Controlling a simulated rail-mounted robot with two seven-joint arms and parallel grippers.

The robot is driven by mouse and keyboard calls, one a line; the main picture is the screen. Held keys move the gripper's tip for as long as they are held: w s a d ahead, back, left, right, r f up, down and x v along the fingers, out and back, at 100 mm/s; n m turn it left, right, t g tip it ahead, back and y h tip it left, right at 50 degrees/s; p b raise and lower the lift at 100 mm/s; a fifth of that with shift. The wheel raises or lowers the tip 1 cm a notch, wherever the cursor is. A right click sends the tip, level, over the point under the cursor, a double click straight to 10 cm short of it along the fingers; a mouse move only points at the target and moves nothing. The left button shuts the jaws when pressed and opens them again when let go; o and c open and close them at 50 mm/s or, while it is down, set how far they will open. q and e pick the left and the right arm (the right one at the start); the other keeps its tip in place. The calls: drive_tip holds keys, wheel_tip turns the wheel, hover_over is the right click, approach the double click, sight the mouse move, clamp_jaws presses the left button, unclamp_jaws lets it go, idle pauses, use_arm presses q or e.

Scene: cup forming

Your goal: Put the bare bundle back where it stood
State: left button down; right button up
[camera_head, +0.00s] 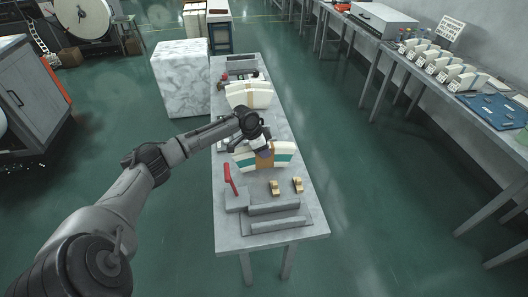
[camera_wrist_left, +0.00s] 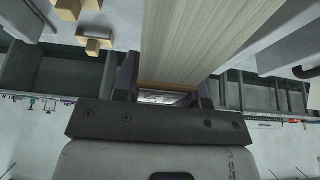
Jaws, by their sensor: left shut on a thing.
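My left gripper (camera_head: 262,146) is shut on a fanned bundle (camera_head: 281,159) of cream sheets over the middle of the narrow grey table. The bundle shows teal areas and a brown middle part. In the left wrist view, the bundle's cream layered sheets (camera_wrist_left: 200,40) rise between the jaws (camera_wrist_left: 164,92), with a brown strip at the near edge. I cannot tell whether its underside touches the table. A second cream bundle (camera_head: 240,97) with an orange-brown part stands farther back on the table. My right gripper is not in view.
On the near end of the table (camera_head: 313,222) are a red-handled tool (camera_head: 228,177), two small wooden blocks (camera_head: 275,187) and a grey channel-shaped fixture (camera_head: 275,209). A marbled white block (camera_head: 180,78) stands left of the table. A long bench with several white stacks runs along the right.

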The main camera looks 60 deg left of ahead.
use_arm(q)
drive_tip(key=shift+f, duration=0.4)
drive_tip(key=shift+f, duration=0.1)
drive_tip(key=c, duration=0.7)
unclamp_jaws()
drive_tip(key=shift+f, duration=0.1)
drive_tip(key=shift+r, duration=0.2)
drive_tip(key=p+v, duration=0.2)
drive_tip(key=v, duration=0.8)
drive_tip(key=shift+a+r, duration=0.1)
drive_tip(key=shift+r, duration=0.15)
drive_tip(key=shift+s+r, duration=0.25)
drive_tip(key=shift+r, duration=0.45)
